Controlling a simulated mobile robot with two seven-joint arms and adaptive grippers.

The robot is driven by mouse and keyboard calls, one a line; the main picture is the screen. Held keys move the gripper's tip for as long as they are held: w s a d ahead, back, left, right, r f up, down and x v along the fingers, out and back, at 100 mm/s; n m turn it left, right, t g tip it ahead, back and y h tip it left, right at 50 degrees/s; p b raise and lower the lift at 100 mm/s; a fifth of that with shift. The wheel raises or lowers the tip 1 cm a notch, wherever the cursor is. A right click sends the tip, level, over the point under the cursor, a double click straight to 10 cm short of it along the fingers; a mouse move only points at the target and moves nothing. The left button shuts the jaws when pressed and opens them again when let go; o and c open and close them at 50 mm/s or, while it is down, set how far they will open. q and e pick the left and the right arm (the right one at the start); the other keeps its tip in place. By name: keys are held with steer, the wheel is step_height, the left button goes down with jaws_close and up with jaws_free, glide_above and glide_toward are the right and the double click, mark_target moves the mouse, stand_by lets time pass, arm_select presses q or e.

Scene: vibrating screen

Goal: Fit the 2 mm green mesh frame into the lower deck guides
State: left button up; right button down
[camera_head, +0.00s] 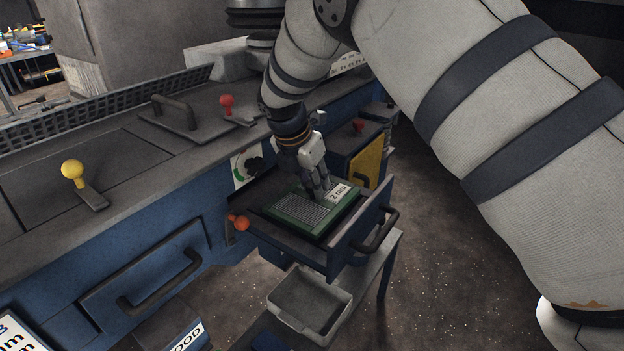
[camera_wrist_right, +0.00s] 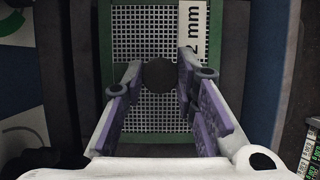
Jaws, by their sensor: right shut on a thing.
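The green mesh frame (camera_head: 303,211) with its white "2 mm" label lies within the pulled-out blue drawer (camera_head: 362,228), inside its walls. Whether it is fully seated on the guides cannot be told. My right gripper (camera_head: 318,187) reaches down onto the frame near the label. In the right wrist view the frame (camera_wrist_right: 150,124) fills the middle, and the gripper's fingers (camera_wrist_right: 160,73) are shut on a dark round knob over the mesh. My left gripper is not in view.
The drawer's dark handle (camera_head: 377,230) faces right. A grey bin (camera_head: 310,302) sits below. An orange knob (camera_head: 240,222) is at the drawer's left side. A yellow-knobbed lever (camera_head: 73,170) and a red-knobbed lever (camera_head: 227,101) stand on the machine top. A yellow panel (camera_head: 367,163) is behind.

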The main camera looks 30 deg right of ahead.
steer(key=shift+f, duration=1.4)
steer(key=c, duration=1.2)
jaws_free()
steer(key=shift+r, duration=0.1)
steer(key=v, duration=1.2)
